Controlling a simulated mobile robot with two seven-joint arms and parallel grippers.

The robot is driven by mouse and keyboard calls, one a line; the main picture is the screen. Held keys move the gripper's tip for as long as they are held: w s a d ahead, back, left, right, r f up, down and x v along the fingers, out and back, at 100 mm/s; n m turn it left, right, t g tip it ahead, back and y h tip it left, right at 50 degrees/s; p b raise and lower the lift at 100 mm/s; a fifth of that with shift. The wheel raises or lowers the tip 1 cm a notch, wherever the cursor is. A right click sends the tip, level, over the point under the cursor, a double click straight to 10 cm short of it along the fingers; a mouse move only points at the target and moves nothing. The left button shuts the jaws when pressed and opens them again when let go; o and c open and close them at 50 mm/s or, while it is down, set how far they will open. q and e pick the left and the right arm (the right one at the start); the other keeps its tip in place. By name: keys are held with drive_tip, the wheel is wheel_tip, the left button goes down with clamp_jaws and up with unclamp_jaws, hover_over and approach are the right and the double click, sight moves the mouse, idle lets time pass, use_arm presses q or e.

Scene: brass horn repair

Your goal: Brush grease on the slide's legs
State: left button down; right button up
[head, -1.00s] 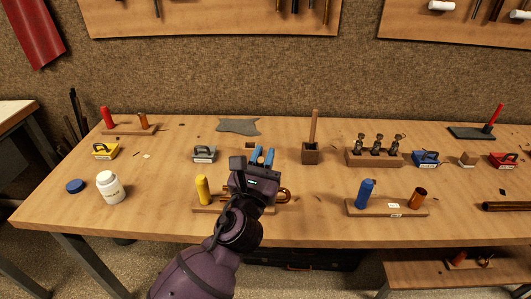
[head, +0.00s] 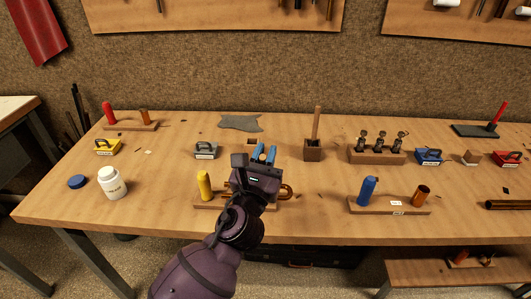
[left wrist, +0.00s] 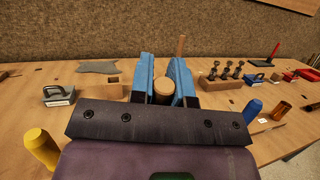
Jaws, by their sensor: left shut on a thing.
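My left gripper (head: 264,154) is above the front of the bench. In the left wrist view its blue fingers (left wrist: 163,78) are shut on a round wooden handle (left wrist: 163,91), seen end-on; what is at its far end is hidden. A white labelled jar (head: 112,183) stands at the left, with a blue round lid (head: 76,182) lying beside it. A brass slide (head: 286,191) lies on a wooden board with a yellow post (head: 204,185). My gripper and forearm hide most of the slide and its legs. My right gripper is not in view.
Behind my gripper are a small wooden block (head: 252,141), a grey labelled block (head: 206,151) and a grey cloth (head: 240,123). A wooden holder (head: 313,151) has an upright stick. A blue post (head: 367,190) stands on a board at right. Bench space between jar and yellow post is clear.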

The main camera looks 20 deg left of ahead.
use_arm(q)
drive_tip(key=shift+f, duration=0.25)
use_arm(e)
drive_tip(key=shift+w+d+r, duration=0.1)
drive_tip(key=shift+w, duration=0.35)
use_arm(q)
drive_tip(key=shift+f, duration=0.1)
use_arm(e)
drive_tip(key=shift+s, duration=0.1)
use_arm(q)
drive_tip(key=shift+f+b, duration=0.15)
drive_tip(key=shift+b, duration=0.2)
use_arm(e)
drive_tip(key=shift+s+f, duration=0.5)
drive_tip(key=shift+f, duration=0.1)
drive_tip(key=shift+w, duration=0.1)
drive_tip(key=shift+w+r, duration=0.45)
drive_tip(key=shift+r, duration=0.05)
use_arm(q)
drive_tip(key=shift+f, duration=0.15)
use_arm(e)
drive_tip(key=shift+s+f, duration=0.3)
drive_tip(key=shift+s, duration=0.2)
